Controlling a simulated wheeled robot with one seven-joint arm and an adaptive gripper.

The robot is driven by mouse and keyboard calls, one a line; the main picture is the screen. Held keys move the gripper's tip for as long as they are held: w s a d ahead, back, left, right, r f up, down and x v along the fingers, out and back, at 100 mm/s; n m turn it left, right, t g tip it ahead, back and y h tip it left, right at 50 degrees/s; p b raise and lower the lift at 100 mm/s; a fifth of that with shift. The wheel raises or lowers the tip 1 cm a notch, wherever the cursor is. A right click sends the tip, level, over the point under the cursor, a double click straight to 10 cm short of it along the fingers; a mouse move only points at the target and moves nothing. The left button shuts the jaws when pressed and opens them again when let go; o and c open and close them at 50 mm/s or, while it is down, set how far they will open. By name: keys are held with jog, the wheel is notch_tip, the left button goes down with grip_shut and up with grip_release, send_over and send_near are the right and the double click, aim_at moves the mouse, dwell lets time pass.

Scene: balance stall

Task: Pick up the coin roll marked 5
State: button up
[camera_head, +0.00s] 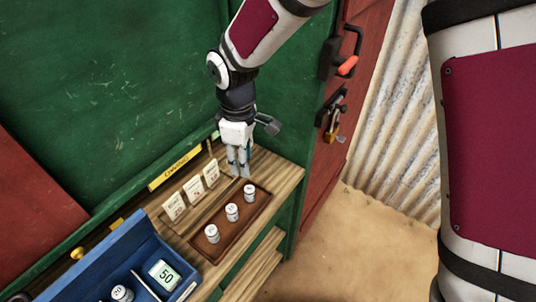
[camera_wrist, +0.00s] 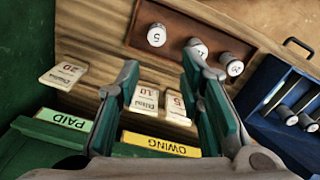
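Several white coin rolls stand upright in or by containers, three of them in a shallow brown wooden tray (camera_head: 259,208). The roll that appears marked 5 (camera_wrist: 157,35) is at the tray's left end in the wrist view, and at the right end in the head view (camera_head: 249,193). The other two tray rolls (camera_head: 232,212) (camera_head: 212,234) stand in line with it. My gripper (camera_head: 239,173) points down above the counter, just behind the tray's right end. In the wrist view its fingers (camera_wrist: 160,68) are apart with nothing between them.
Price cards (camera_head: 194,190) stand behind the tray. PAID (camera_wrist: 65,119) and yellow OWING (camera_wrist: 160,144) labels lie along the back. A blue box (camera_head: 140,262) with a 50 block and rolls is at left. Green walls enclose the counter's back and right.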

aim_at(249, 188)
jog(key=f, duration=0.6)
jog(key=f+p, duration=0.1)
jog(key=f, duration=0.2)
jog(key=shift+w+a+f, duration=0.1)
jog(key=shift+w+f, duration=0.15)
jog(key=shift+f, duration=0.1)
jog(key=f, duration=0.1)
jog(key=f+p, duration=0.1)
jog(key=f, duration=0.2)
jog(key=shift+d+f+p, duration=0.25)
jog(key=shift+d+p, duration=0.05)
jog(key=shift+d, duration=0.05)
jog(key=shift+f, duration=0.35)
grip_shut()
